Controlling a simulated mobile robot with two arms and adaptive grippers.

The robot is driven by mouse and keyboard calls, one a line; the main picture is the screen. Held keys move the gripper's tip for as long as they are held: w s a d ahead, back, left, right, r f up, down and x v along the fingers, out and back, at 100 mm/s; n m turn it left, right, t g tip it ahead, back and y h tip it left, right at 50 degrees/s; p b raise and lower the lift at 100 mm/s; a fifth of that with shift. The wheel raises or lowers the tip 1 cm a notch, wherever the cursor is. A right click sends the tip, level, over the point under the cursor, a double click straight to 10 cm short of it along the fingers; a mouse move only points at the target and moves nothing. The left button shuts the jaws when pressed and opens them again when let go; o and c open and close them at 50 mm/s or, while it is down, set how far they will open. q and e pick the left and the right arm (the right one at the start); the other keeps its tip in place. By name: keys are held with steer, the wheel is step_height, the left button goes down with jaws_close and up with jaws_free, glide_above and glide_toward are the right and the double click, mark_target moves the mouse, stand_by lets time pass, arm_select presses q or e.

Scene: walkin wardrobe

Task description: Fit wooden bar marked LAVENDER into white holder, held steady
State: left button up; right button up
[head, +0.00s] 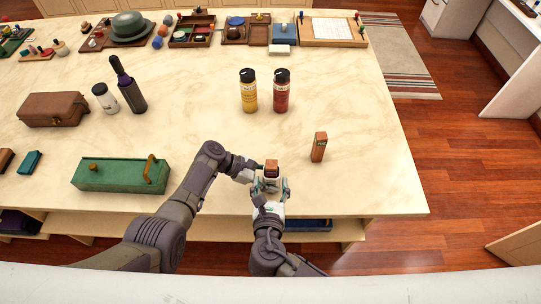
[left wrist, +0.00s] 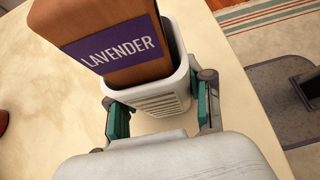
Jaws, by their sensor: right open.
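The wooden bar marked LAVENDER (left wrist: 110,45) stands slightly tilted in the mouth of the white holder (left wrist: 158,98) in the left wrist view. How deep it sits is hidden. In the head view the bar's brown top (head: 271,164) shows between my grippers, and the holder is mostly hidden. My left gripper (head: 250,176) is at the holder; its teal pads (left wrist: 162,112) flank the holder's lower part. Whether they press on it is unclear. My right gripper (head: 271,188) is open, close in front of the bar on the robot's side.
Another wooden bar (head: 319,147) stands to the right. A yellow bottle (head: 248,92) and a red bottle (head: 281,92) stand behind. A green toolbox (head: 120,177) lies left, near my left arm. Trays and a hat fill the back edge.

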arm_select(q)
steer(key=o, duration=0.5)
